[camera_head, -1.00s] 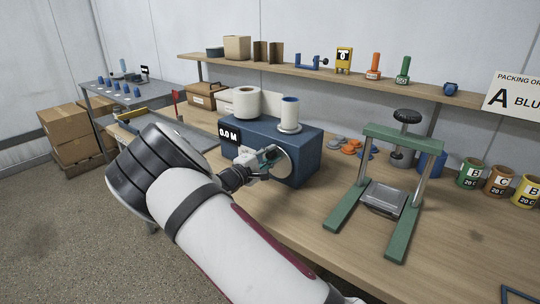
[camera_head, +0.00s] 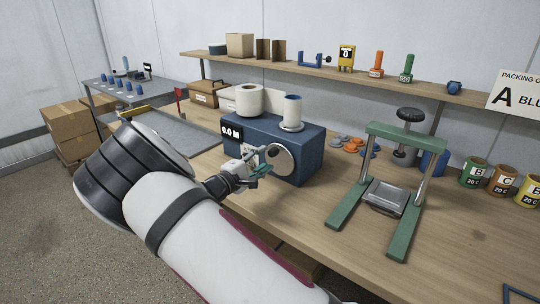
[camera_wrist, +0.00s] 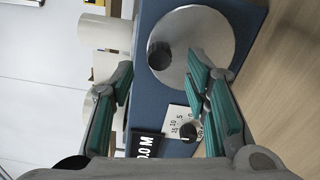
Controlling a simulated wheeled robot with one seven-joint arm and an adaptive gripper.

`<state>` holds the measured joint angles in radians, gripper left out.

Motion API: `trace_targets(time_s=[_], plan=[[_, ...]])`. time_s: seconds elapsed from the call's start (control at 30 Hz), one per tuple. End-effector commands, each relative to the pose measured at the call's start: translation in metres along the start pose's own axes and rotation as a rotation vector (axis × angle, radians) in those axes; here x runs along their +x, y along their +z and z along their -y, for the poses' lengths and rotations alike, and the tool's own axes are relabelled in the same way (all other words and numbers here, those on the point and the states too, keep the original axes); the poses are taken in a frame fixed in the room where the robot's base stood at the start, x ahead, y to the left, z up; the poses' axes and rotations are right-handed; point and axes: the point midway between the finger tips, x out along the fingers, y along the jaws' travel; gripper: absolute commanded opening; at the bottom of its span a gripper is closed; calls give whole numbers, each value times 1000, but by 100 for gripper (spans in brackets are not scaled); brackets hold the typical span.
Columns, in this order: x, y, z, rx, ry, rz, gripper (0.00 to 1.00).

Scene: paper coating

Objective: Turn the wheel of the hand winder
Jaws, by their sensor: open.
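The hand winder is a blue box (camera_head: 250,148) on the bench, with a 0.0 M display (camera_head: 231,131). Its grey disc wheel (camera_head: 281,160) is on the front face; it also fills the upper middle of the wrist view (camera_wrist: 214,32). A dark round knob (camera_wrist: 160,58) sits near the wheel's rim. My gripper (camera_head: 261,168) is open and empty in front of the wheel's left side. In the wrist view its green-padded fingers (camera_wrist: 160,72) are spread, with the knob appearing between the fingertips; I cannot tell the remaining depth gap.
A white roll (camera_head: 249,100) and a blue-topped spool (camera_head: 291,113) stand on the winder. A green press frame (camera_head: 385,185) stands to the right. A white dial plate (camera_wrist: 180,120) with a small dark knob is below the wheel in the wrist view. The bench front between winder and press is clear.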

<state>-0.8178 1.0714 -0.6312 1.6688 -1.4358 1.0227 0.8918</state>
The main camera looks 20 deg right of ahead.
Motion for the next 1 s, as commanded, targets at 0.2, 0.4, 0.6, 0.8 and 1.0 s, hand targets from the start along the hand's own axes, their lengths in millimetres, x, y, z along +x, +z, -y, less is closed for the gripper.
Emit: trace_targets(time_s=[0.2,0.4,0.6,0.8,1.0], plan=[[-41,0,0,1,-1,-1,43],[-60,0,0,-1,-1,1,43],[-64,1,0,-1,0,2,43],[-64,0,0,-1,0,1,43],[-64,0,0,-2,0,1,43]])
